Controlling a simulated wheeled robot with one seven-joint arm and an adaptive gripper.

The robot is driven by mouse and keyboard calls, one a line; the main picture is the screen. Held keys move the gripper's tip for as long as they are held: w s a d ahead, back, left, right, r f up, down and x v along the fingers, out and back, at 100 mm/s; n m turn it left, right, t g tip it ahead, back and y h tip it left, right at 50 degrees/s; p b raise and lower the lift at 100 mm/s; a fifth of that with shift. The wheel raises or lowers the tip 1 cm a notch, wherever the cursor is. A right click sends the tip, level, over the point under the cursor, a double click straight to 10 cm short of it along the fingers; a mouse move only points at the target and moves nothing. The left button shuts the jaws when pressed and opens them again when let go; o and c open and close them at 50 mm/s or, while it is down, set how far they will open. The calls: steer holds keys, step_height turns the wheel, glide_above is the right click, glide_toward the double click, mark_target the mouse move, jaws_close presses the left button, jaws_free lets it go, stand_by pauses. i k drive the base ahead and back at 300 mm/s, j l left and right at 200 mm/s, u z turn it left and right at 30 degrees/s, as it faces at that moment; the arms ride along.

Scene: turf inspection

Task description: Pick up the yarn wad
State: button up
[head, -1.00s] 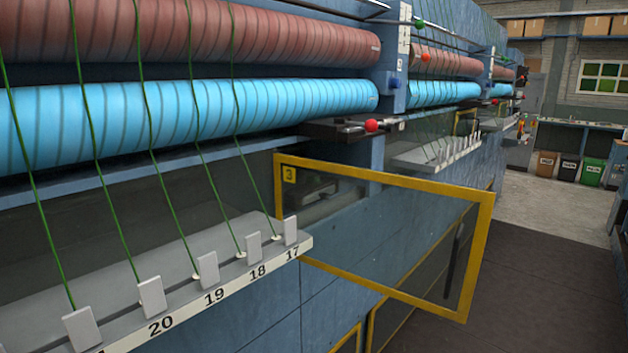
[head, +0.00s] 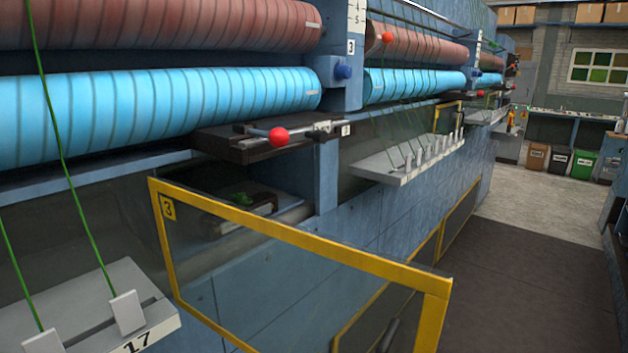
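A small green clump, which looks like the yarn wad (head: 240,199), lies in the recess of the machine behind the yellow-framed clear door, on a small pale-edged block or ledge. I see it just above the door's top edge, to the left of the blue post. The yellow-framed door (head: 300,240) marked 3 stands swung out from the machine into the aisle. My gripper does not show in the head view.
Blue rollers (head: 160,112) and brown rollers run along the machine. A dark bracket with a red knob (head: 278,137) juts out above the recess. A numbered grey ledge (head: 85,310) with green threads is at lower left. The dark aisle floor (head: 520,270) at right is clear.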

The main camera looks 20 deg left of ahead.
mark_target(241, 198)
steer(key=i+l+z, duration=0.25)
steer(key=i, duration=0.8)
steer(key=j, duration=0.15)
